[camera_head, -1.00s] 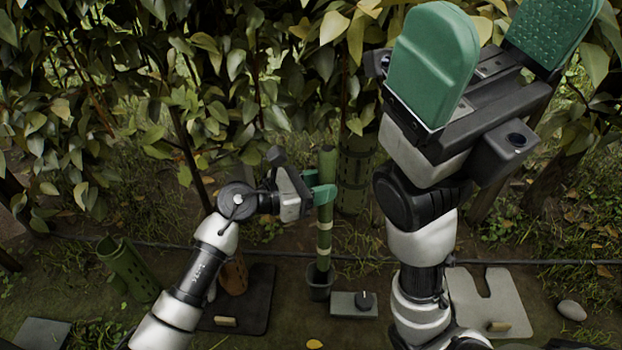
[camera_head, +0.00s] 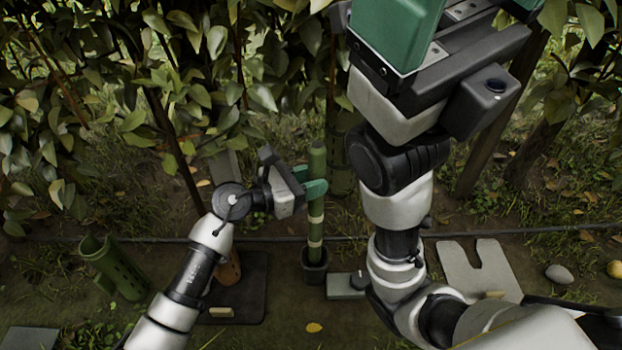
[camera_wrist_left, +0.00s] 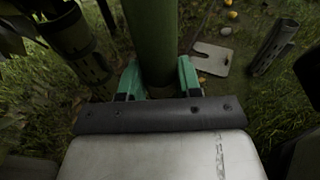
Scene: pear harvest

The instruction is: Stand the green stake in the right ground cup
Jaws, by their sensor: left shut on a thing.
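The green stake (camera_head: 316,215) stands upright, with pale bands on its lower part. Its lower end is at the mouth of a black ground cup (camera_head: 314,272) and looks to be inside it; the cup's rim hides the tip. My left gripper (camera_head: 315,188) is shut on the stake above the bands. In the left wrist view the stake (camera_wrist_left: 152,40) rises between the green finger pads of this gripper (camera_wrist_left: 158,80). My right gripper (camera_head: 460,12) is high and close to the head camera, its green fingers wide apart, empty and partly cut off by the top edge.
A green slotted tube (camera_head: 113,268) leans at the left. A dark plate (camera_head: 250,290) and a small grey block (camera_head: 345,286) flank the cup. A pale notched plate (camera_head: 478,270) and a stone (camera_head: 559,273) lie at right. Leafy branches fill the back; a thin hose crosses the ground.

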